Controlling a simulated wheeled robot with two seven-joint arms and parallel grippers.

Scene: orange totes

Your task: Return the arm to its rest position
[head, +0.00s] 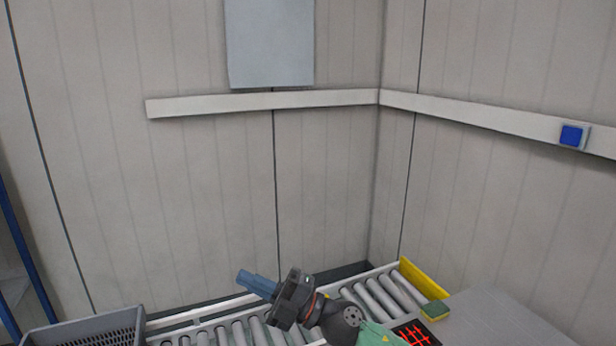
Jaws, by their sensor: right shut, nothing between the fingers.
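My right gripper (243,277) is low in the middle of the head view. Its blue fingers are together and point left, with nothing between them. The dark wrist behind it and the arm come up from the bottom edge. The gripper shows in front of the roller conveyor (238,332); I cannot tell its height above the rollers. My left gripper and arm are not in view.
A grey crate (85,326) is at the bottom left. A yellow end plate (424,277) closes the conveyor at right, near a small green and yellow block (435,311). A grey surface (490,318) lies at right. Grey walls stand behind, with a blue button (572,135).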

